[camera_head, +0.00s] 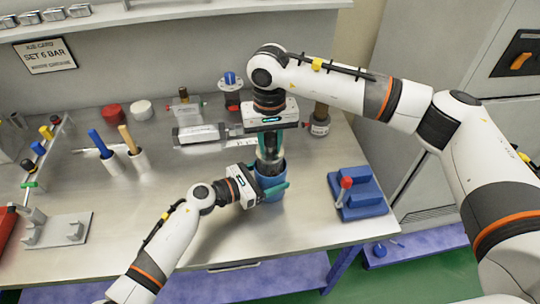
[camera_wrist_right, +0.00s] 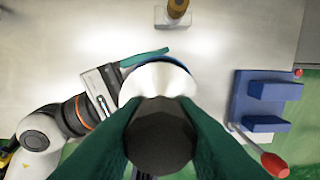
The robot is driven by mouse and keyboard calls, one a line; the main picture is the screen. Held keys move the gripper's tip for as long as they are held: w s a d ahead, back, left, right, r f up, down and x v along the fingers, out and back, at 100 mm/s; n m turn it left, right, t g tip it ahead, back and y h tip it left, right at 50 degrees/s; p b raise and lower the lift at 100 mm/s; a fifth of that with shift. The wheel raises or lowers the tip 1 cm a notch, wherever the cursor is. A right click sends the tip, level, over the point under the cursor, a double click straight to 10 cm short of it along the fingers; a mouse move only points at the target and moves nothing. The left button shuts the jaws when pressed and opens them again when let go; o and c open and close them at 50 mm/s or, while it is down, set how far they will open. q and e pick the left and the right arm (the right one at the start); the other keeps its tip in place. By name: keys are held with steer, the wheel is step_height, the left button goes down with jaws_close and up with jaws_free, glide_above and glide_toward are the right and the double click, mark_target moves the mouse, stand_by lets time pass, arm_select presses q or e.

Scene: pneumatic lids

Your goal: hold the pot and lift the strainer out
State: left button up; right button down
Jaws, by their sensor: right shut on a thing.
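The blue pot (camera_head: 270,181) stands near the table's front edge, right of the middle in the head view. In the right wrist view only a strip of its blue rim (camera_wrist_right: 137,60) shows. The strainer (camera_head: 269,159) has a pale body and a dark knob (camera_wrist_right: 160,138); the body shows at the pot's mouth, its lower part hidden. My right gripper (camera_head: 269,143) points down from above and is shut on the strainer's knob. My left gripper (camera_head: 266,185) comes in from the left with its teal fingers on either side of the pot; I cannot tell whether they press on it.
A blue block fixture with a red-knobbed lever (camera_head: 346,183) stands to the right. A dark-topped cylinder (camera_head: 320,121) and a metal cylinder unit (camera_head: 198,134) are behind. Holders with blue and tan handles (camera_head: 122,151) are at left.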

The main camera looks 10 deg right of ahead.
step_height(320, 180, up, 12)
stand_by(0.3)
arm_select(q)
steer(key=o, duration=1)
steer(key=v, duration=1.2)
